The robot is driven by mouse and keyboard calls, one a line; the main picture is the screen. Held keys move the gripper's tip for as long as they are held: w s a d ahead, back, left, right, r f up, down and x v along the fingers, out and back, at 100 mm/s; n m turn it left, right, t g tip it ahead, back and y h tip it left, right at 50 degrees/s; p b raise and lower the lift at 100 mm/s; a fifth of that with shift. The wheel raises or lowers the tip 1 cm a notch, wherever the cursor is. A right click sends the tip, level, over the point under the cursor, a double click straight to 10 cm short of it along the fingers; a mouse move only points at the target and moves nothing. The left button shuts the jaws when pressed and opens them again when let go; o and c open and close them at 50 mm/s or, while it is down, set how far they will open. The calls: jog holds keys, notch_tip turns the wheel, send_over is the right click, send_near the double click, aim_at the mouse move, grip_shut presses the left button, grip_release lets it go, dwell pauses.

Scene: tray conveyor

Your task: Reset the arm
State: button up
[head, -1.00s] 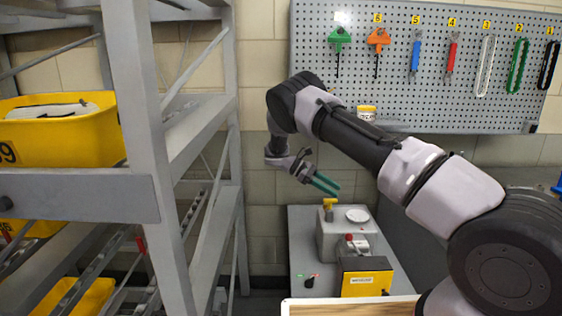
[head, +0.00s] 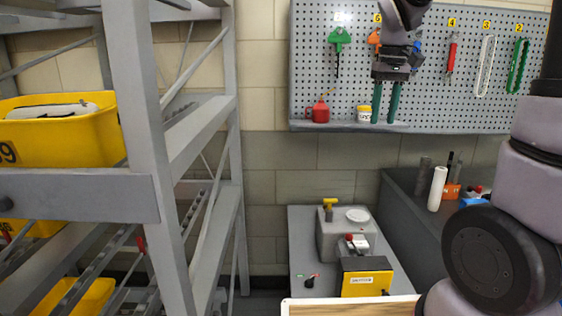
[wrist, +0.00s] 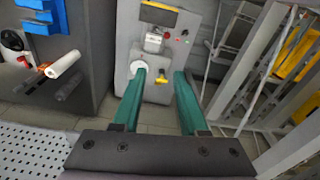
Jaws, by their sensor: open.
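My gripper (head: 385,104) hangs in front of the pegboard in the head view, its two green fingers pointing down, apart and with nothing between them. In the wrist view my gripper (wrist: 150,88) shows the same green fingers spread apart and empty. Beyond the fingertips is the grey machine (wrist: 198,30) with a yellow handle. In the head view this machine (head: 330,242) stands below my gripper, well clear of it, with a white round disc (head: 357,215) on top.
A pegboard (head: 455,95) with hanging tools is on the back wall. A shelf below it holds a red can (head: 320,112) and a yellow-white tub (head: 364,114). A grey rack (head: 150,150) with yellow bins (head: 60,140) stands left. A dark counter (head: 415,205) holds a paper roll (head: 437,188).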

jog(key=s+r+m+t+y, duration=0.1)
jog(key=s+r+m+t, duration=0.1)
jog(key=s, duration=0.5)
jog(key=s+r+m+t, duration=0.2)
jog(key=s+m+t, duration=0.1)
jog(key=s, duration=0.5)
jog(key=shift+s+a+r+m+t+y, duration=0.2)
jog(key=shift+a+m+t+y, duration=0.2)
jog(key=shift+t, duration=0.2)
